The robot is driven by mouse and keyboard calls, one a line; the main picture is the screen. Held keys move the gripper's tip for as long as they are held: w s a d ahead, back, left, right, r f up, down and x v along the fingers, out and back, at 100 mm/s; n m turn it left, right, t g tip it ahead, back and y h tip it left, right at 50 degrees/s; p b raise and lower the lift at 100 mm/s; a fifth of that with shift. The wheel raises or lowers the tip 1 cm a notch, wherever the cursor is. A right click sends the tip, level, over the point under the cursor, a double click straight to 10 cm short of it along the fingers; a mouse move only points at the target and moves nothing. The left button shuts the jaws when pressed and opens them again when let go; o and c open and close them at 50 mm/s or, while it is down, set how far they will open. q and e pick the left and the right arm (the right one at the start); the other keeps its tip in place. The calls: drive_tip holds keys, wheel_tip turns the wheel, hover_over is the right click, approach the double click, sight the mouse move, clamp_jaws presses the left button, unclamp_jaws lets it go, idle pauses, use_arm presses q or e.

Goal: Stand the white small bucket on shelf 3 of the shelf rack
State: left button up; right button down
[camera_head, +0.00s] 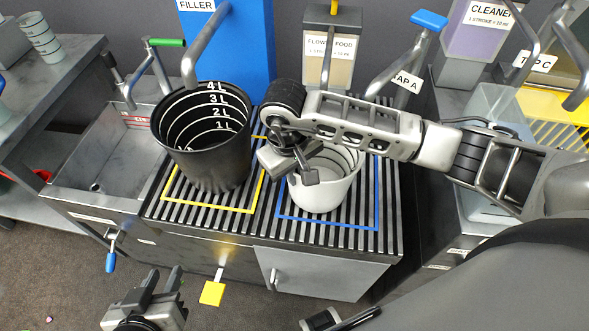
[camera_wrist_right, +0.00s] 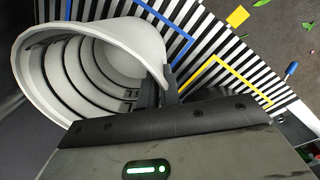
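The white small bucket (camera_head: 322,194) stands upright on the slatted counter, inside the blue frame (camera_head: 377,200). My right gripper (camera_head: 303,170) is at its left rim in the head view and partly covers it. In the right wrist view the bucket (camera_wrist_right: 48,72) opens toward the camera with dark level lines inside. The right fingers (camera_wrist_right: 162,88) are close together at its rim, with the wall seemingly between them. My left gripper (camera_head: 160,283) is empty and open, low in front of the counter. I cannot make out the shelf rack or shelf 3.
A black bucket (camera_head: 208,160) stands left of the white one in the yellow frame (camera_head: 175,203), under the blue filler (camera_head: 250,50). A sink (camera_head: 110,150) lies further left. Taps and dispensers, including the flower food (camera_head: 328,60), line the back. A yellow pedal (camera_head: 212,293) sticks out in front.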

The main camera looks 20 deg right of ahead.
drive_tip(key=shift+f, duration=0.15)
drive_tip(key=c, duration=1.6)
unclamp_jaws()
